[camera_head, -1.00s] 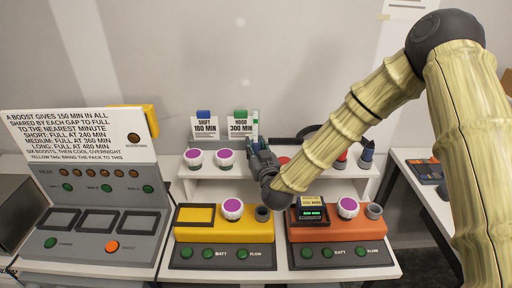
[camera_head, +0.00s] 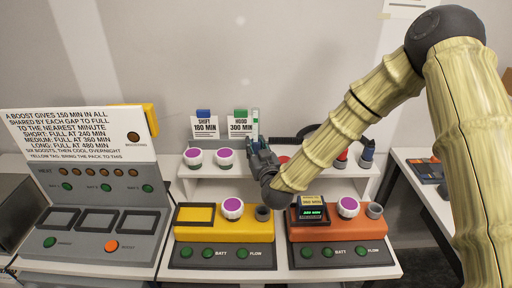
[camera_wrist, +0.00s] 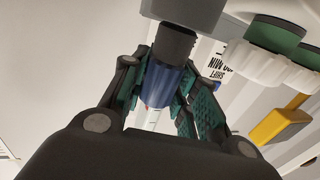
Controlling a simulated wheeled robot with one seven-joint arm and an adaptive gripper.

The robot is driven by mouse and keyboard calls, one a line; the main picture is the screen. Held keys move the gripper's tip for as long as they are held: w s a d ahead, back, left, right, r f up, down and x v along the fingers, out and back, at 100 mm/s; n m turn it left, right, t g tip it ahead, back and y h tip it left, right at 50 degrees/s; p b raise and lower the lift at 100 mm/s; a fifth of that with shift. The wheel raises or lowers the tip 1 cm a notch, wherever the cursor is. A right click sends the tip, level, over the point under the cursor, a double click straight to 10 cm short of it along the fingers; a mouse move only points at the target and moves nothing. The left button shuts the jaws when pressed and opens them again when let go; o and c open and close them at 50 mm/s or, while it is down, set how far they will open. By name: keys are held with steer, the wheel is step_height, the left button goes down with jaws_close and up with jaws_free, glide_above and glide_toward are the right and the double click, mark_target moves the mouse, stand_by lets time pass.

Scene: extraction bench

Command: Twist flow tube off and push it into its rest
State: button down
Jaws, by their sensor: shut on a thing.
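My gripper (camera_head: 257,146) is at the back shelf, just right of the two sign cards. It is shut on the flow tube, whose pale upper part with a green mark (camera_head: 255,122) stands up above the fingers. In the wrist view my gripper (camera_wrist: 168,100) has its green-padded fingers on both sides of the tube's blue body (camera_wrist: 160,84). A dark ribbed collar (camera_wrist: 174,44) meets or overlaps a grey block (camera_wrist: 190,10) at the top edge. I cannot tell whether it is seated there. The tube's clear end (camera_wrist: 151,118) shows between the fingers.
White-and-purple knobs (camera_head: 224,157) stand on the white shelf left of my gripper. A yellow unit (camera_head: 215,236) and an orange unit (camera_head: 338,230) sit in front. A dark-and-blue piece (camera_head: 367,150) is at the shelf's right end. A grey charger panel (camera_head: 90,225) is at left.

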steer(key=shift+f+b, duration=1.3)
steer(key=shift+b, duration=0.1)
stand_by(2.0)
steer(key=c, duration=1)
jaws_free()
steer(key=shift+r, duration=0.2)
steer(key=shift+r+p, duration=0.95)
steer(key=shift+r, duration=1.1)
